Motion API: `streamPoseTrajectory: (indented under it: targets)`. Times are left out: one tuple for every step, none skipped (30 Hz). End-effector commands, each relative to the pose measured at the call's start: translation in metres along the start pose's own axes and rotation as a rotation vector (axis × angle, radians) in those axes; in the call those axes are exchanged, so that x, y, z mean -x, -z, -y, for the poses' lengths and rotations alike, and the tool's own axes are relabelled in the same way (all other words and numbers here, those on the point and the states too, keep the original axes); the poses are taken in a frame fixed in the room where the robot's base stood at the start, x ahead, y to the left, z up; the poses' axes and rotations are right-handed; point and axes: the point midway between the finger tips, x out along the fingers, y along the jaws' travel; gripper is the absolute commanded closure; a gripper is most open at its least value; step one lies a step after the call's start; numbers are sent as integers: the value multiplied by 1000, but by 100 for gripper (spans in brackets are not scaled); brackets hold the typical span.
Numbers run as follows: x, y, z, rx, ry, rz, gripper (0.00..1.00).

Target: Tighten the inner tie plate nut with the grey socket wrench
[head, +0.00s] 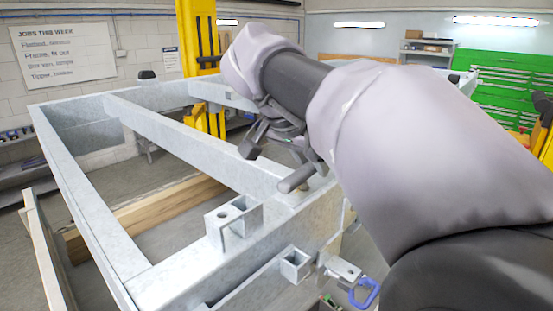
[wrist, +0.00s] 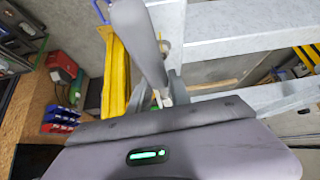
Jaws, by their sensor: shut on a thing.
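My gripper (head: 290,160) reaches in from the upper right, over the near corner of the galvanised trailer frame (head: 195,255). It is shut on the grey socket wrench (head: 297,180), a short grey cylinder beside the dark fingers. In the wrist view a thick grey bar (wrist: 138,45), apparently the wrench handle, runs down to the fingers. A small brass-coloured piece (head: 299,194) shows on the frame just below the wrench; I cannot tell if it is the inner tie plate nut. The fingers and wrench hide the spot, so contact with a nut cannot be told.
An upright bracket with a hole (head: 235,218) stands on the frame left of my gripper. A yellow post (head: 198,50) rises behind. The wrist view shows a bench with blue bins (wrist: 62,115) at left.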

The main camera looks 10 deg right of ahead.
Motion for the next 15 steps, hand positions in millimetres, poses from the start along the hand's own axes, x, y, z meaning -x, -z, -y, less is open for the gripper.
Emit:
streamPoseTrajectory:
  targets:
    - [4,2,4,-18,-14,2,100]
    - [4,3,6,-31,-24,1,100]
    - [4,3,9,-47,-36,2,100]
    - [4,3,10,-59,-43,3,100]
    - [4,3,12,-68,-50,2,100]
    - [3,3,13,-79,-57,1,100]
    - [3,3,14,-85,-61,0,100]
    - [3,2,15,-90,-64,0,100]
    - [2,2,15,-94,-67,0,100]
    - [2,2,15,-96,-68,0,100]
    - [1,1,15,-96,-68,0,100]
    - [1,1,15,-96,-68,0,100]
    - [1,1,15,-96,-68,0,100]
    - [1,1,15,-96,-68,0,100]
    - [1,1,15,-96,-68,0,100]
